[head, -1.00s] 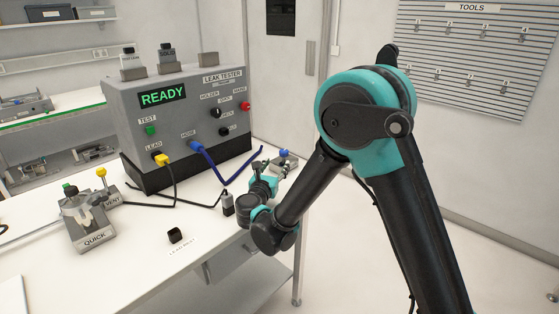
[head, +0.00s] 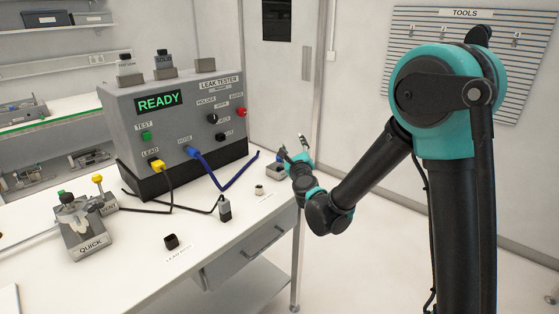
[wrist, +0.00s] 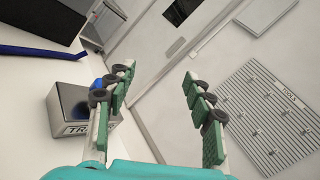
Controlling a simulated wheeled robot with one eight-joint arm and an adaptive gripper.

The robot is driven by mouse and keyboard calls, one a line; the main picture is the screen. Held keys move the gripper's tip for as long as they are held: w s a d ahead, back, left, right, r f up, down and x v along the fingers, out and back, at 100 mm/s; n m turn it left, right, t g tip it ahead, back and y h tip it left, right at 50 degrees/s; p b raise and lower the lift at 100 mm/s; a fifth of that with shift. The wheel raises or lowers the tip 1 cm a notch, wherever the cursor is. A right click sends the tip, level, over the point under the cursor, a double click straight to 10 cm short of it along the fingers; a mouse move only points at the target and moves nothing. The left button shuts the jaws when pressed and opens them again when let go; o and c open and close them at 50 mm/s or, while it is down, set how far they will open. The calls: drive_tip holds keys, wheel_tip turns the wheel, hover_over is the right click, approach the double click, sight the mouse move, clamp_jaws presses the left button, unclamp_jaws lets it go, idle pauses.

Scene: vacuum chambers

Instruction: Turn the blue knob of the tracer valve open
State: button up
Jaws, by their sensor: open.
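The tracer valve is a grey block (head: 274,171) at the table's far right corner, partly hidden behind my gripper in the head view. In the wrist view its block (wrist: 72,108) shows a partly covered label starting "TRA". Its blue knob (wrist: 97,84) peeks out behind the left finger; whether they touch I cannot tell. My gripper (head: 294,147) is open, its fingers pointing up and away beside the valve. In the wrist view the gap between the fingers (wrist: 158,75) is empty, with the knob outside it to the left.
The grey leak tester (head: 180,115) reads READY, with a blue hose (head: 222,182) running from it towards the valve. A small round fitting (head: 259,189), a black cap (head: 171,241) and the QUICK block (head: 88,240) stand on the table. Right of the table is open floor.

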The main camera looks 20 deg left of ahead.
drive_tip(key=w+d+f+n+g+y, duration=0.1)
drive_tip(key=f+g, duration=0.1)
drive_tip(key=w+d+f+n+g+y, duration=0.1)
drive_tip(key=f+g+y, duration=0.1)
drive_tip(key=w+d+f+n+g+y, duration=0.1)
drive_tip(key=w+f+g, duration=0.1)
drive_tip(key=g, duration=0.1)
drive_tip(key=shift+w+d+f+y, duration=0.1)
drive_tip(key=shift+d+f+y, duration=0.1)
drive_tip(key=shift+y, duration=0.2)
drive_tip(key=d+g+y, duration=0.1)
drive_tip(key=d+f+g, duration=0.1)
drive_tip(key=g, duration=0.1)
drive_tip(key=shift+d+f+y, duration=0.2)
drive_tip(key=shift+d+y, duration=0.15)
drive_tip(key=shift+y, duration=0.05)
drive_tip(key=s+d+n+g+y, duration=0.2)
drive_tip(key=s+d+g, duration=0.1)
drive_tip(key=d+g, duration=0.2)
drive_tip(key=a, duration=0.5)
drive_tip(key=w+a, duration=0.1)
drive_tip(key=a, duration=0.5)
drive_tip(key=w+a, duration=0.1)
drive_tip(key=a, duration=0.4)
drive_tip(key=shift+a, duration=0.4)
drive_tip(key=shift+c, duration=0.5)
